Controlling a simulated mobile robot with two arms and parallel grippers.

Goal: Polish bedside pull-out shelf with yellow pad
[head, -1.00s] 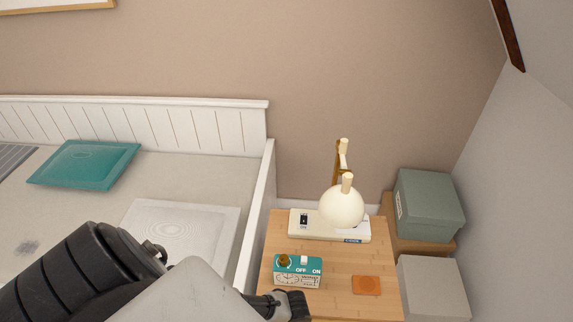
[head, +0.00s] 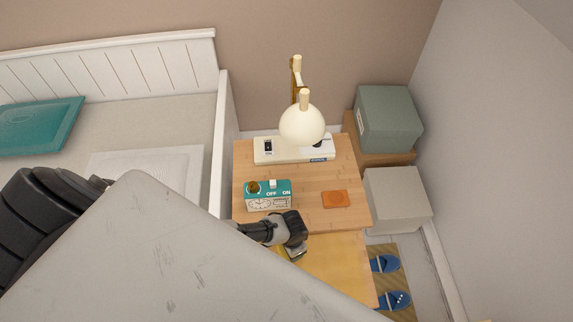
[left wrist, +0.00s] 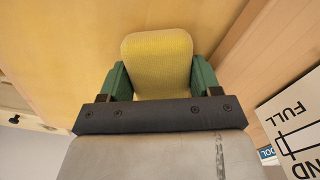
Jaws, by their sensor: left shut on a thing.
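The yellow pad (left wrist: 157,62) is ribbed and held between the green fingers of my left gripper (left wrist: 155,82) in the left wrist view. In the head view my left gripper (head: 295,250) is over the left part of the pull-out shelf (head: 335,268), just in front of the bedside table top. The shelf is bare pale wood and also fills much of the left wrist view (left wrist: 60,45). Whether the pad touches it, I cannot tell. My arm hides the shelf's near left part in the head view. My right gripper is not in view.
On the bedside top (head: 310,180) are a teal alarm clock (head: 268,203), an orange coaster (head: 335,199) and a white-based lamp (head: 302,125). The bed (head: 150,120) is on the left. Boxes (head: 388,120) and blue slippers (head: 393,300) are on the right.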

